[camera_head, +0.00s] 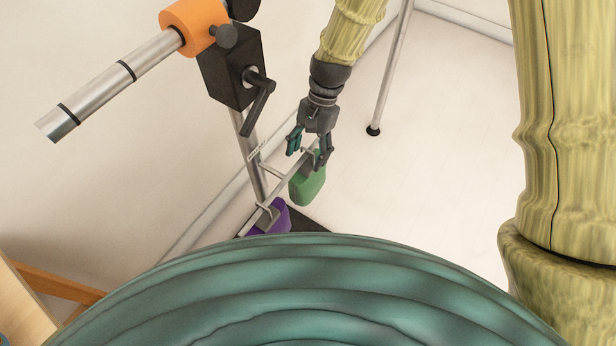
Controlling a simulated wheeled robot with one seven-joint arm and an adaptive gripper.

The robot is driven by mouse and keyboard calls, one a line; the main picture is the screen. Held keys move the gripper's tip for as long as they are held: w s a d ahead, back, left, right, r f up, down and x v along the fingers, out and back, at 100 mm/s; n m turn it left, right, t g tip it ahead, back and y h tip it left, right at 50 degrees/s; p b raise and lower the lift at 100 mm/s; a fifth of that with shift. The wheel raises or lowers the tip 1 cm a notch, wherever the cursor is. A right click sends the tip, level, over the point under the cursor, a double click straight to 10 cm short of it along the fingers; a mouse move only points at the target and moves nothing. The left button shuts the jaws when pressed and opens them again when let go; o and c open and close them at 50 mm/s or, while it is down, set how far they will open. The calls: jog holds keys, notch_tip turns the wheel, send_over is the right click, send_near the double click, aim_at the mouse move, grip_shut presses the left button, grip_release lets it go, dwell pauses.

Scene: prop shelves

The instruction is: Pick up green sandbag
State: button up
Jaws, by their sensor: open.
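The green sandbag (308,187) hangs at the far end of a thin metal bar, upright and clear of the floor as far as I can tell. My gripper (308,150) is directly above it, pointing down, with its two fingers spread apart around the top of the bag and the bar end. The fingers look close to the bag's top; I cannot tell whether they touch it. The upper edge of the bag is partly hidden by the right finger.
A purple sandbag (272,216) hangs on the same bar (283,187), nearer to me. A metal stand with a black clamp (231,75) and an orange collar (192,25) rises left of my gripper. A thin stand leg (392,70) stands behind right. White floor (430,170) to the right is clear.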

grip_shut()
dwell(0.3)
jog(key=shift+r, duration=0.2)
